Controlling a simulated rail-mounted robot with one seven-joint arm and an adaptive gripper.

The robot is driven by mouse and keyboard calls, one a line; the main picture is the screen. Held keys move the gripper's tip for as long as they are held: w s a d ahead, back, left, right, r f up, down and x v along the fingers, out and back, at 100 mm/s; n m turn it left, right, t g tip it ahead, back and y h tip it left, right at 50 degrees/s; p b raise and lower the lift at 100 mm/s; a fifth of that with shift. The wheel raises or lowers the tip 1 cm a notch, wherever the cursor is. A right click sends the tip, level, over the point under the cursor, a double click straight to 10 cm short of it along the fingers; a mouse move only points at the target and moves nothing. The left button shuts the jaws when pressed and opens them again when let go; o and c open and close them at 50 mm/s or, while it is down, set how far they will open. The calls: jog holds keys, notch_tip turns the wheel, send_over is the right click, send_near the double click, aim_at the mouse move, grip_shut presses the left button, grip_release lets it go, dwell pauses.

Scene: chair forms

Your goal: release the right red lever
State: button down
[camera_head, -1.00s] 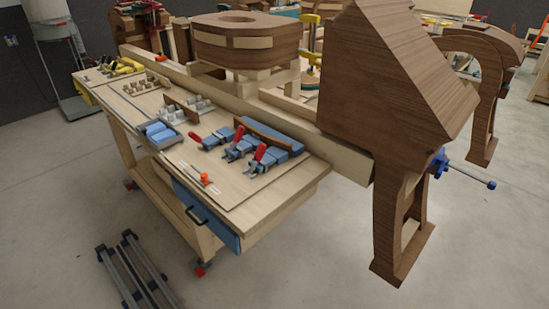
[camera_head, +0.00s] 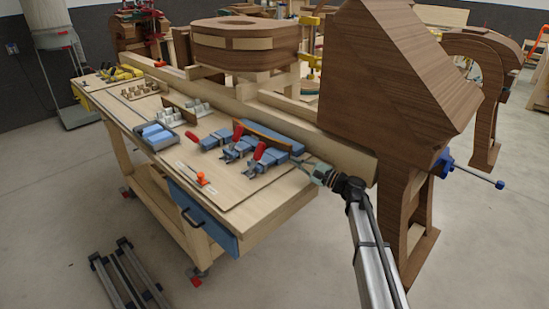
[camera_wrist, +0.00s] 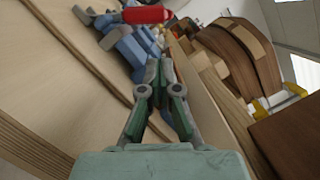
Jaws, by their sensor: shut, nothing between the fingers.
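Several toggle clamps with red levers stand on the light wooden bench. A red lever (camera_wrist: 146,14) also shows at the top of the wrist view, lying across the picture beyond my fingertips. My gripper (camera_head: 306,162) is shut and empty, to the right of the clamps over the bench's right end. In the wrist view its closed fingers (camera_wrist: 158,72) point towards the clamps, apart from the lever.
A second red lever (camera_head: 238,132) stands close to the left. A curved wooden strip (camera_head: 268,135) lies behind the clamps. A long wooden beam (camera_head: 305,125) and a large dark wooden form (camera_head: 390,75) bound the bench's back and right. The bench's front right corner is clear.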

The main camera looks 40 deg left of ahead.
aim_at(257, 156)
jog(key=shift+s+a+r, duration=0.1)
jog(key=shift+a+r, duration=0.1)
jog(key=shift+a, duration=0.3)
jog(key=a+p, duration=0.1)
jog(key=a, duration=0.2)
jog(key=a+p, duration=0.1)
jog(key=a, duration=0.2)
jog(key=a+r+p, duration=0.1)
jog(key=a, duration=0.2)
jog(key=shift+s+p, duration=0.3)
jog(key=shift+s, duration=0.1)
jog(key=shift+s+b, duration=0.1)
jog(key=shift+b, duration=0.3)
